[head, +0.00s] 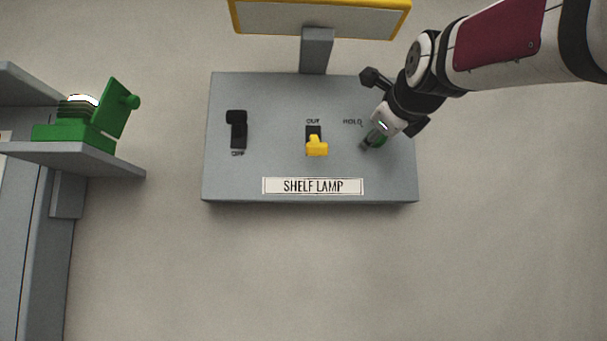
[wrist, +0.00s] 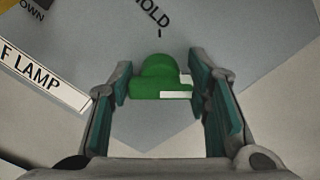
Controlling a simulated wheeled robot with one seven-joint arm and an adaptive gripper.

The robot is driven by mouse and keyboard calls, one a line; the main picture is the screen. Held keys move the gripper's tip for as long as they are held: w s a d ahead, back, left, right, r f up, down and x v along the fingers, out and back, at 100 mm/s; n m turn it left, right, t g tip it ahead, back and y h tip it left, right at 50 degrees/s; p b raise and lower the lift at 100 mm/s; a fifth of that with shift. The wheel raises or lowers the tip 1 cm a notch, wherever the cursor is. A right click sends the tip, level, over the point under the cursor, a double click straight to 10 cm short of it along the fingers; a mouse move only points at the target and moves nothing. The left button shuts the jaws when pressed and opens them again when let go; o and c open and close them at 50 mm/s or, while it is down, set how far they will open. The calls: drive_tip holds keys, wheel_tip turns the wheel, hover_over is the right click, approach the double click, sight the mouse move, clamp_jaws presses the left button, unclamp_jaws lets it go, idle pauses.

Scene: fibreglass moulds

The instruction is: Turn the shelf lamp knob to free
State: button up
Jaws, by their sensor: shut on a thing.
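The green knob (head: 381,141) is on the right part of the grey shelf lamp panel (head: 275,108), and my gripper (head: 374,138) covers much of it in the head view. In the wrist view the green knob (wrist: 158,75) lies between the teal pads of my gripper (wrist: 160,80), which is closed on it. A white mark shows on the knob's lower right edge in that view, pointing away from the word HOLD (wrist: 151,17). In the head view HOLD stands just left of the knob. No FREE label can be read in either view.
Left of the knob are a yellow switch (head: 317,147) marked OUT and a black switch (head: 238,128) marked OFF. A grey post (head: 317,50) with a yellow-edged board rises behind. A green clamp-like object (head: 100,115) sits on a shelf at the left.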

drive_tip(key=shift+f, duration=0.1)
drive_tip(key=o, duration=1.2)
drive_tip(key=s, duration=1.2)
